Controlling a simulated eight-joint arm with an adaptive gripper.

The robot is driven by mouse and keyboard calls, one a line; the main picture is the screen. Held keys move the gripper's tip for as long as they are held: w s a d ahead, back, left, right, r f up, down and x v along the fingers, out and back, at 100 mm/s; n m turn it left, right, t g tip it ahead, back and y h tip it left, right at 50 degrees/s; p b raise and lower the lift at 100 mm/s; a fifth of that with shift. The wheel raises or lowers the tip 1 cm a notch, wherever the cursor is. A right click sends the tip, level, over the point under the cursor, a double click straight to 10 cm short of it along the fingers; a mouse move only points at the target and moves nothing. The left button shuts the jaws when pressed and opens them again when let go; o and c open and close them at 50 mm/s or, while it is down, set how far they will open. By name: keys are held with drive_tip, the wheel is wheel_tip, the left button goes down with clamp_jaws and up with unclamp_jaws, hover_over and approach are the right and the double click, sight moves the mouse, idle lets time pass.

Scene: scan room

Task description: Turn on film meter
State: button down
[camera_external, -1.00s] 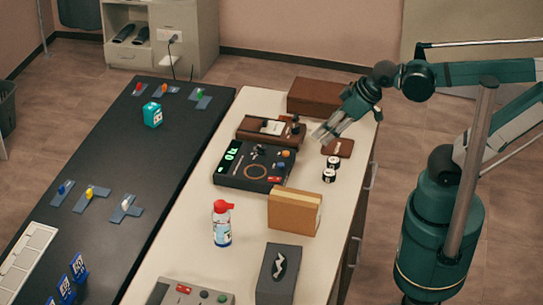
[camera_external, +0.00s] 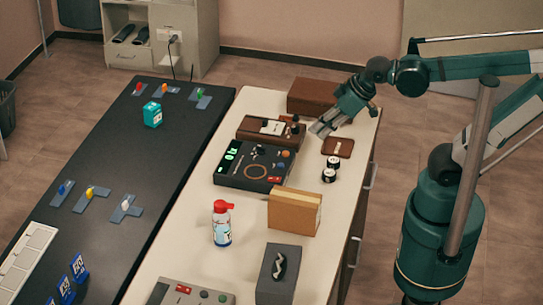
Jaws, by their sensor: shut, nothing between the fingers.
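A brown box-shaped device with a pale meter face and dark knobs (camera_external: 262,135) stands on the white bench. In front of it is a black device (camera_external: 228,176) with green lit digits, a round copper-coloured ring, knobs and a red switch. I cannot tell for sure which one is the film meter; the brown one has the dial face. My gripper (camera_external: 319,129) is shut and empty, just right of the brown device's right end, pointing down and left. I cannot tell whether its tips touch anything. The small switch details are too small to read.
Two small film canisters (camera_external: 331,169) and a brown wallet-like pad (camera_external: 338,147) lie right of the devices. A long brown box (camera_external: 315,96) stands behind.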

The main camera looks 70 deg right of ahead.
drive_tip(key=w+a+r+n+g+p, duration=0.15)
drive_tip(key=w+a+r+n, duration=0.3)
drive_tip(key=w+a, duration=0.55)
drive_tip(key=n+g+p, duration=0.4)
drive_tip(key=n+p, duration=0.3)
drive_tip(key=n, duration=0.6)
hover_over(181, 288)
drive_tip(key=s+d, duration=0.1)
drive_tip(key=s, duration=0.1)
wheel_tip(181, 288, down, 13)
drive_tip(key=shift+s+a+f, duration=0.2)
drive_tip(key=shift+a, duration=0.3)
drive_tip(key=shift+f, duration=0.15)
drive_tip(key=f, duration=0.4)
drive_tip(key=w+f, duration=0.1)
drive_tip(key=f, duration=0.4)
drive_tip(key=w+f, duration=0.1)
drive_tip(key=f, duration=0.3)
drive_tip(key=shift+f, duration=0.3)
